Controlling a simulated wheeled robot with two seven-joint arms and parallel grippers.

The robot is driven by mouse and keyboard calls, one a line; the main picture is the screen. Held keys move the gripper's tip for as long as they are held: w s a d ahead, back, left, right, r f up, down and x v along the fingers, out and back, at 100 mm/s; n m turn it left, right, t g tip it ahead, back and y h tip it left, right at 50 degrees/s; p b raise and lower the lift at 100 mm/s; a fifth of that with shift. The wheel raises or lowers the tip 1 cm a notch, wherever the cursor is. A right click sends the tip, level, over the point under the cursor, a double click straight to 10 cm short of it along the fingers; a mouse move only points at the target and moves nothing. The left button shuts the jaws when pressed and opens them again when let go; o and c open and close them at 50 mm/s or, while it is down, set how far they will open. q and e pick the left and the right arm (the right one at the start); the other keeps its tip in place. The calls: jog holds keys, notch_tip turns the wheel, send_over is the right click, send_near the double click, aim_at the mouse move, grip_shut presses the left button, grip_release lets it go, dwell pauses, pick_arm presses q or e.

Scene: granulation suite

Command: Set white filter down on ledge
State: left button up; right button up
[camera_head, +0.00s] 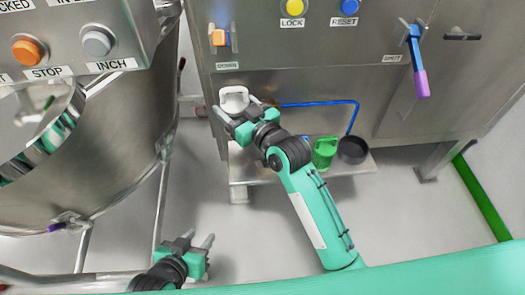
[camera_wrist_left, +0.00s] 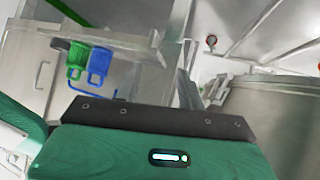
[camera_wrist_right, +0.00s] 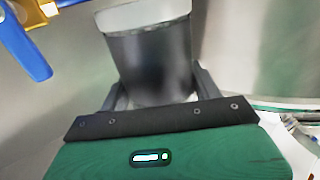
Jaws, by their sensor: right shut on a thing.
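The white filter (camera_head: 234,97) is in my right gripper (camera_head: 243,109) in the head view, in front of the steel cabinet and above the ledge. In the right wrist view it shows a white top (camera_wrist_right: 145,17) and a dark grey body between the two fingers. The ledge (camera_head: 250,172) is a low steel shelf at the cabinet's foot, partly hidden by my right arm. A gap between filter and ledge is hard to judge. My left gripper (camera_head: 198,241) is lower left, open and empty, away from the ledge.
A green jug (camera_head: 325,152) and a dark round pot (camera_head: 353,149) occupy the ledge's right part. A blue jug (camera_wrist_left: 98,64) stands beside the green one. A blue hose (camera_head: 320,103) runs above. A steel vessel (camera_head: 110,165) stands left. The ledge's left end looks clear.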

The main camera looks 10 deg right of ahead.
pick_arm(q)
jog(key=w+d+r+t+h+b, duration=0.1)
jog(key=d+t+h+b, duration=0.1)
jog(key=d+t+b, duration=0.15)
pick_arm(e)
notch_tip(320, 180, down, 19)
jog(key=shift+s+d+f+b, duration=0.1)
jog(key=shift+b, duration=1)
pick_arm(q)
jog(key=w+a+r+t+h, duration=0.1)
jog(key=w+r+t, duration=0.3)
jog(key=r+t, duration=0.4)
jog(key=shift+a+r+n+t, duration=0.35)
jog(key=shift+a+r, duration=0.35)
jog(key=shift+r, duration=2.15)
pick_arm(e)
jog(key=shift+f, duration=0.1)
pick_arm(q)
jog(key=shift+r, duration=0.1)
pick_arm(e)
jog(key=shift+f, duration=0.15)
jog(key=o, duration=1.1)
jog(key=shift+c, duration=0.2)
pick_arm(q)
jog(key=shift+a, duration=0.1)
